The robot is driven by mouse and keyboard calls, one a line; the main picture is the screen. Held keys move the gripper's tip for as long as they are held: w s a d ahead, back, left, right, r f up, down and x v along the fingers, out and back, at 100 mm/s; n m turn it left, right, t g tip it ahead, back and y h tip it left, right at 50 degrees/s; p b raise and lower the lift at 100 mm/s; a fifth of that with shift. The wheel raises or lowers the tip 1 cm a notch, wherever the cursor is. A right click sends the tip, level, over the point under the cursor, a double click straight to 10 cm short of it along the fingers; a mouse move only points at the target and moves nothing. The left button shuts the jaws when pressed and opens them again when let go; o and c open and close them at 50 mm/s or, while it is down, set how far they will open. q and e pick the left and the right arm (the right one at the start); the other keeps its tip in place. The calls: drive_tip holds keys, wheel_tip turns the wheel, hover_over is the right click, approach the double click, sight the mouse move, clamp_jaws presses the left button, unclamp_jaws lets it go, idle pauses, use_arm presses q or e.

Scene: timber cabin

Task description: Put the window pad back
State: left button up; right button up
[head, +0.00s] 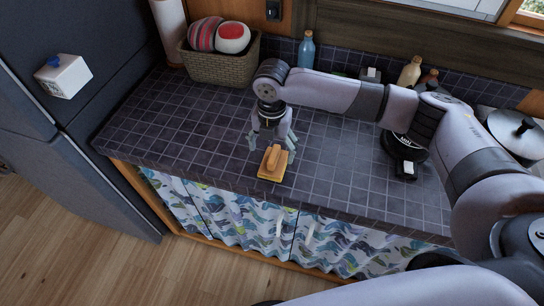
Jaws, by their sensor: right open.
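An orange-yellow pad (271,170) with a raised grip lies on the dark tiled counter (205,145), near its front edge; I take it for the window pad. My right gripper (271,148) reaches in from the right and points down just over the pad. Its fingers are open, one on the left and one on the right of the pad's raised grip. Whether they touch it I cannot tell. My left gripper is not in view.
A wicker basket (222,68) with round cushion-like items and a blue bottle (306,49) stand at the back. More bottles (410,72) and a lidded pot (515,130) are on the right. A white box (63,77) is on the dark fridge (100,120). The counter left of the pad is clear.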

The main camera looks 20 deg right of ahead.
sight(272, 153)
wheel_tip(272, 153, up, 8)
drive_tip(key=shift+f+b, duration=0.1)
drive_tip(key=shift+b, duration=0.65)
